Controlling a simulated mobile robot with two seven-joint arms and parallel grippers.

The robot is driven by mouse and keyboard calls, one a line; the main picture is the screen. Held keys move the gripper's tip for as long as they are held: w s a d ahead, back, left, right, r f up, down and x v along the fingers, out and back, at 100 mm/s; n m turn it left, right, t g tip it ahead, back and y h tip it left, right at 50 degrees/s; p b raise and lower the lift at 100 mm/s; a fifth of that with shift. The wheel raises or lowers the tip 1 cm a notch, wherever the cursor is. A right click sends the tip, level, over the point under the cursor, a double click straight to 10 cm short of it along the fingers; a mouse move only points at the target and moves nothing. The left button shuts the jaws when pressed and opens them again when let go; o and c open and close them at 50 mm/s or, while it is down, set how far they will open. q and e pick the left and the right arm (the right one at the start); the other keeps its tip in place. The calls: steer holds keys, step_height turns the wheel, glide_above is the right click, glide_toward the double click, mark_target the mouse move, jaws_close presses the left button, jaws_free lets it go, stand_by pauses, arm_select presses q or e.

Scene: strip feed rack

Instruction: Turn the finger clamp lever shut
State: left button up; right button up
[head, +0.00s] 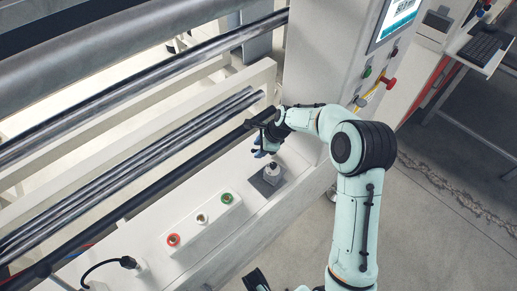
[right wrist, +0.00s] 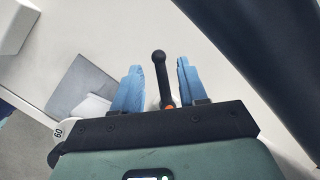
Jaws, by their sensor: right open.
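The finger clamp lever (right wrist: 160,74) is a black bar with a round knob at its end, seen in the right wrist view. An orange part (right wrist: 168,107) shows at its lower end, and its base is hidden behind my gripper body. My right gripper (right wrist: 159,66) is open, with one blue finger on each side of the lever and a visible gap on both sides. In the head view my right gripper (head: 261,150) is above the white bench by the machine column, and it hides the lever there. My left gripper is not clearly seen.
A grey plate (head: 260,186) with a white, black-topped fitting (head: 271,172) is close to the gripper. A button box (head: 201,224) with red, white and green buttons is further left. Dark rollers (head: 130,170) run beside the bench. A control column (head: 318,60) stands behind.

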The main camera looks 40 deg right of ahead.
steer(key=shift+w+a+f, duration=0.1)
steer(key=shift+w+f, duration=0.15)
steer(key=shift+f, duration=0.25)
jaws_close()
steer(key=n, duration=0.1)
steer(key=s+n+y, duration=0.1)
steer(key=n+g+p, duration=0.1)
steer(key=n, duration=0.1)
steer(key=shift+s+a, duration=0.25)
steer(key=shift+s+n+g+y+p, duration=0.3)
steer(key=shift+s+n+g+p, duration=0.1)
steer(key=shift+n, duration=0.55)
steer(key=shift+s+n+g+y+p, duration=0.3)
steer(key=shift+s+n+g+p, duration=0.1)
steer(key=shift+n, duration=0.55)
